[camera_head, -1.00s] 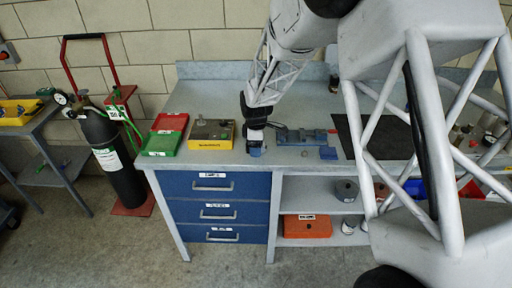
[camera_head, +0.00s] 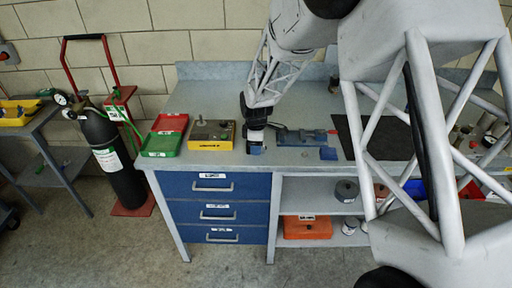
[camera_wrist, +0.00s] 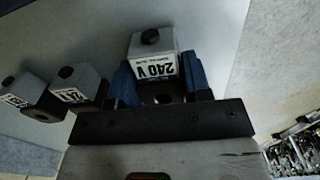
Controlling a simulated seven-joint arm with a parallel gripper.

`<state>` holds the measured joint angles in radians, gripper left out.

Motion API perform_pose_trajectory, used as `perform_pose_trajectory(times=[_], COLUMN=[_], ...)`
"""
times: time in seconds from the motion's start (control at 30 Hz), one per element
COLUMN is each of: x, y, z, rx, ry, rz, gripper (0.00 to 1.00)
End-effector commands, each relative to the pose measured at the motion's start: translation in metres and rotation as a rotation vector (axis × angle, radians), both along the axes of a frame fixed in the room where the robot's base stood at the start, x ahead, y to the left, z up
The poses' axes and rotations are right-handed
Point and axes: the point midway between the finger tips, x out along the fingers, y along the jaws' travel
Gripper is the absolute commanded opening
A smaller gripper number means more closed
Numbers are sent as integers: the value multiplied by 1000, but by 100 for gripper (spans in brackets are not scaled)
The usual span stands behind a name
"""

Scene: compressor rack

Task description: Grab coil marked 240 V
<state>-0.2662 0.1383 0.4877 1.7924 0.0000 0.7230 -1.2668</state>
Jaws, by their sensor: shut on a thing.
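The coil marked 240 V (camera_wrist: 152,48) is a pale block with a dark round hole or stud on top and a white label, which reads upside down in the wrist view. My gripper (camera_wrist: 158,78) has its two blue fingers on either side of this coil, shut on it. In the head view my gripper (camera_head: 256,148) is low at the front edge of the workbench, and I cannot make out the coil there. Two similar labelled coils, one nearer (camera_wrist: 76,88) and one farther left (camera_wrist: 24,94), stand to the left in the wrist view.
A yellow box (camera_head: 211,136) and a red and green tray (camera_head: 164,136) sit left of my gripper on the workbench (camera_head: 200,95). A blue-grey vise-like fixture (camera_head: 302,137) and a dark mat (camera_head: 372,137) lie to the right. The bench behind is mostly clear.

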Motion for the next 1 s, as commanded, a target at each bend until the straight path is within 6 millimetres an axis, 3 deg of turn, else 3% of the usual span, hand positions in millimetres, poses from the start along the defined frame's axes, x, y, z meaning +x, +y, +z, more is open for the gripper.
perform_pose_trajectory(times=[0.27, 0.57, 1.0], x=[0, -1, -67], y=[0, 0, -18], z=[7, 38, 42], rx=[0, 1, 0], ry=[-1, -2, -1], rz=[0, 0, 0], gripper=[15, 15, 15])
